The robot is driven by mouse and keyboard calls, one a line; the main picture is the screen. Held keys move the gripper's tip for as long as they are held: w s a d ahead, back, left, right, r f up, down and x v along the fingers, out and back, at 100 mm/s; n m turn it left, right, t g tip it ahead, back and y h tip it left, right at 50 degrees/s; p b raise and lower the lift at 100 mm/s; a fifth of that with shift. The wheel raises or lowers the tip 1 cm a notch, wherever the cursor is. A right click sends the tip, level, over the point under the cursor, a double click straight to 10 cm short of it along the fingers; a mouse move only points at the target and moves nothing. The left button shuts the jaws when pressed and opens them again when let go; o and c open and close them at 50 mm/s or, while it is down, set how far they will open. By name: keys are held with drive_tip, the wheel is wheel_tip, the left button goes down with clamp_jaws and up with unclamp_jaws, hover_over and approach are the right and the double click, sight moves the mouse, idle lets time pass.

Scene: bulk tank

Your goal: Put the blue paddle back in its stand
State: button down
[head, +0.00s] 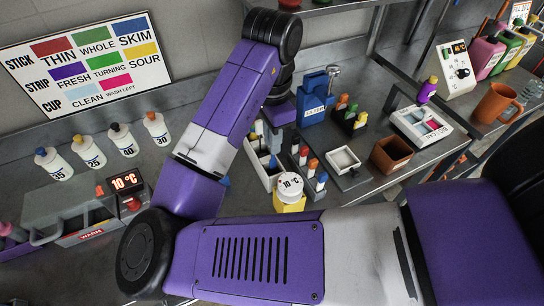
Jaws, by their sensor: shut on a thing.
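My gripper (272,128) points down over a white slotted stand (258,172), left of the labelled blue container. Its fingers are mostly hidden by my own wrist and forearm. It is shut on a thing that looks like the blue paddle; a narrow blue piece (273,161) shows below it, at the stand. I cannot tell whether that piece is seated in a slot or held above it. Part of the stand is hidden behind my arm.
Behind are a blue container (313,108) and a bottle rack (348,116). White bottles (89,151) line the left.

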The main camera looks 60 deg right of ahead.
sight(273, 159)
drive_tip(key=shift+f, duration=3.2)
drive_tip(key=shift+f, duration=0.15)
drive_tip(key=c, duration=1.4)
unclamp_jaws()
drive_tip(key=shift+o, duration=0.2)
wheel_tip(273, 159, up, 12)
drive_tip(key=shift+r, duration=0.2)
